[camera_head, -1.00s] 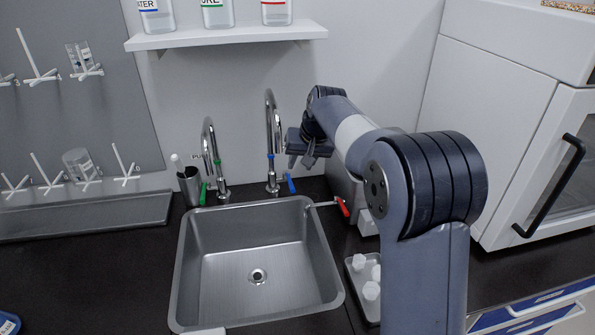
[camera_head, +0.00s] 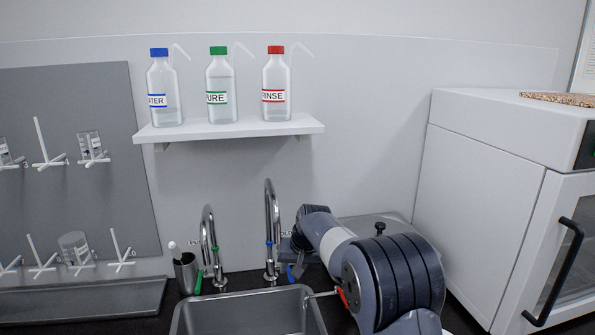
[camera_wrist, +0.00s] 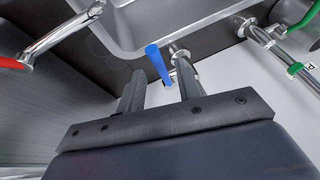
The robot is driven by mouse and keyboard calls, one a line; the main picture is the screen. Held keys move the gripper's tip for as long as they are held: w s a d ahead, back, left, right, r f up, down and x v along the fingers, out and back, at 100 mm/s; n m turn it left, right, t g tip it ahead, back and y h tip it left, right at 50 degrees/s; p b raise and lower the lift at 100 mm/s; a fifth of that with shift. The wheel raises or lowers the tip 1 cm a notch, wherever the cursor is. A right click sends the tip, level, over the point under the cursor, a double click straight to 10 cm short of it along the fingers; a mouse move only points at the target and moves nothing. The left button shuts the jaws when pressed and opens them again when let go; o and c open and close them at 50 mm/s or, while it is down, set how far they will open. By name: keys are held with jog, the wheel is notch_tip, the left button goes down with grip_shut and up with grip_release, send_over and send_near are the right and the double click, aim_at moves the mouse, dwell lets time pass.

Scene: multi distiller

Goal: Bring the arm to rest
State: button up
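My gripper (camera_wrist: 160,82) shows in the wrist view with its two dark fingers apart and nothing held between them. The blue tap lever (camera_wrist: 158,64) appears just beyond the gap between the fingertips; I see no contact. In the head view my gripper (camera_head: 289,246) is small and partly hidden by my arm, beside the right-hand tap (camera_head: 272,225) with the blue lever (camera_head: 291,272). My arm reaches over the counter from the lower right.
The left tap (camera_head: 208,240) has a green lever. A red lever (camera_head: 342,297) is close to my arm. The sink (camera_head: 250,312) lies below. A shelf (camera_head: 230,130) holds three bottles. A metal box (camera_head: 375,222) is behind my arm, a white cabinet (camera_head: 480,180) right.

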jog(key=shift+x, duration=1)
jog(key=shift+w+d+f, duration=0.15)
jog(key=shift+d+n, duration=0.45)
jog(key=shift+n, duration=0.25)
